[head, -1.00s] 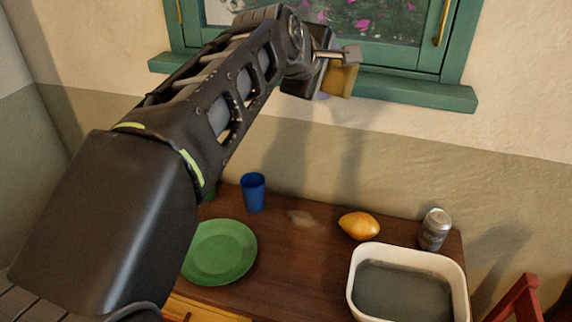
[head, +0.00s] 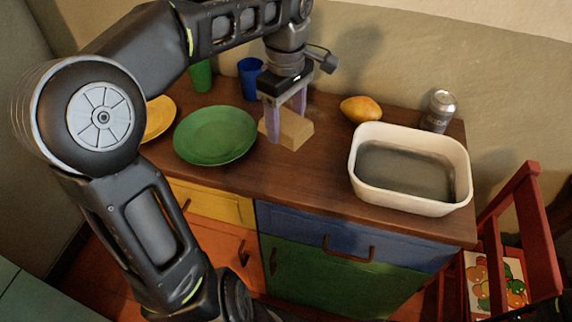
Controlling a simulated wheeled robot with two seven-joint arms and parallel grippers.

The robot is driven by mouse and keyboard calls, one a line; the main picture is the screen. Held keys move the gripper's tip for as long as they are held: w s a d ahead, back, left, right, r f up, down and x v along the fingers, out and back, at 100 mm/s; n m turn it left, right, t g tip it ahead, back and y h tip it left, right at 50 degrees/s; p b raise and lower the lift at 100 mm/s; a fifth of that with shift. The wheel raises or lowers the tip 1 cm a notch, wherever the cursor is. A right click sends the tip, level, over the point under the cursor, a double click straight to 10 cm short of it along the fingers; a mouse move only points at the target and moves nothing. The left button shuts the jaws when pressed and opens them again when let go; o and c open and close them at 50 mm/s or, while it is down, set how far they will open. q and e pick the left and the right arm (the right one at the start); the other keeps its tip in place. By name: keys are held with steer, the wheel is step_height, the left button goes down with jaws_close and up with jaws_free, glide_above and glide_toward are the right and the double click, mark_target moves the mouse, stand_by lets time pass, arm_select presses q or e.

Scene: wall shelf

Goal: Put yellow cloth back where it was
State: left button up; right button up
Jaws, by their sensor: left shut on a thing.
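The yellow cloth (head: 297,132) looks like a small tan-yellow folded block in the head view. My left gripper (head: 287,124) points down over the wooden counter and is shut on the cloth, its purple fingers on either side. The cloth is at the counter's middle, between the green plate and the white basin. I cannot tell whether its underside touches the counter or hangs just above it. The fingers hide part of the cloth. My right gripper is not in view.
A green plate (head: 215,136) lies left of the cloth, with a yellow plate (head: 158,118), green cup (head: 201,76) and blue cup (head: 250,78) near it. An orange-yellow fruit (head: 361,109), grey can (head: 438,111) and white water-filled basin (head: 408,200) are right. Bare counter (head: 310,180) lies in front.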

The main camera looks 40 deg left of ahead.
arm_select(q)
glide_above(286, 163)
steer(key=shift+f, duration=3.1)
steer(key=shift+f, duration=1.9)
steer(key=shift+f+b, duration=0.1)
steer(key=shift+b, duration=0.2)
steer(key=o, duration=1.2)
